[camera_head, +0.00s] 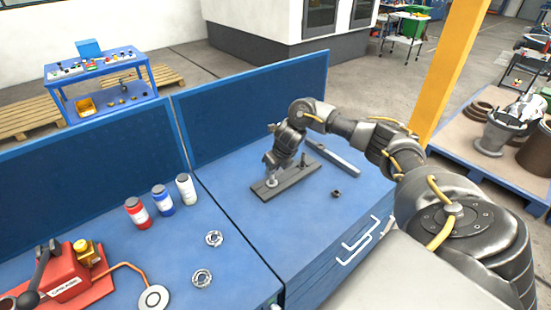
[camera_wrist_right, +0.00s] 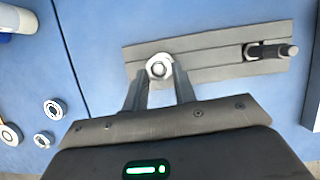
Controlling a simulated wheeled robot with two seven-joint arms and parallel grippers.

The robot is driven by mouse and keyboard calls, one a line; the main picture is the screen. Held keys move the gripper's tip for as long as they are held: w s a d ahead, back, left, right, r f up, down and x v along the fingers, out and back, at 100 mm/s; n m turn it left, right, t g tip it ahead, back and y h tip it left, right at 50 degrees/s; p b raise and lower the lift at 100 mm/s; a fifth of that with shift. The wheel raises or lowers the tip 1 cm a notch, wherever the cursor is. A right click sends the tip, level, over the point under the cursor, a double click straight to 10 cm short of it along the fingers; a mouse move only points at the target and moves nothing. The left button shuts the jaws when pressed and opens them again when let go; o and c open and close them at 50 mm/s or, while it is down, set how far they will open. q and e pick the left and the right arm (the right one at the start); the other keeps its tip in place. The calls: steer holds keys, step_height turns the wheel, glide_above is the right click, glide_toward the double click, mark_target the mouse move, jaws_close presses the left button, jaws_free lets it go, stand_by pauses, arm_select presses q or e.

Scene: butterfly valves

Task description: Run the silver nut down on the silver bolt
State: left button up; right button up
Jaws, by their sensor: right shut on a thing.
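In the right wrist view the silver nut (camera_wrist_right: 159,67) sits between the two fingertips of my right gripper (camera_wrist_right: 160,82), near the left end of a grey slotted plate (camera_wrist_right: 208,70). The gripper is shut on it. The round end of the silver bolt seems to show in the nut's centre; how far the nut is down the thread cannot be told. In the head view my right gripper (camera_head: 271,172) points down over the left part of the plate (camera_head: 296,180), and a silver part (camera_head: 271,182) shows under it. My left gripper is not in view.
A dark bolt (camera_wrist_right: 272,51) stands at the plate's other end. A dark nut (camera_head: 336,193) and a long grey bar (camera_head: 333,157) lie on the blue bench. Left are red, blue and white bottles (camera_head: 162,200), silver flanged rings (camera_head: 214,239) and a red grease unit (camera_head: 62,285).

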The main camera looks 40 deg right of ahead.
steer(key=m+p, duration=0.2)
steer(key=m+h+p, duration=0.1)
steer(key=m+p, duration=0.1)
steer(key=r+m+h+p, duration=0.1)
steer(key=p, duration=0.1)
steer(key=shift+w+a+m, duration=0.3)
steer(key=shift+a+m, duration=0.05)
steer(key=shift+m, duration=0.05)
steer(key=shift+w+a+f+m+g+h, duration=0.1)
steer(key=shift+f+m+g+h, duration=0.25)
steer(key=shift+m, duration=0.35)
steer(key=m, duration=0.2)
steer(key=m+g+h, duration=0.1)
steer(key=m, duration=0.2)
steer(key=shift+w+a+m+g, duration=0.2)
steer(key=shift+a+m+g, duration=0.05)
steer(key=shift+m, duration=0.05)
steer(key=m+g, duration=0.1)
steer(key=m, duration=0.1)
steer(key=shift+m+h, duration=0.25)
steer(key=shift+m, duration=0.05)
jaws_close()
steer(key=shift+a+f+m+g, duration=0.2)
steer(key=shift+m+g, duration=0.1)
steer(key=shift+m, duration=0.2)
steer(key=o, duration=0.8)
jaws_free()
steer(key=shift+s, duration=0.1)
steer(key=shift+r, duration=0.1)
steer(key=shift+d, duration=0.1)
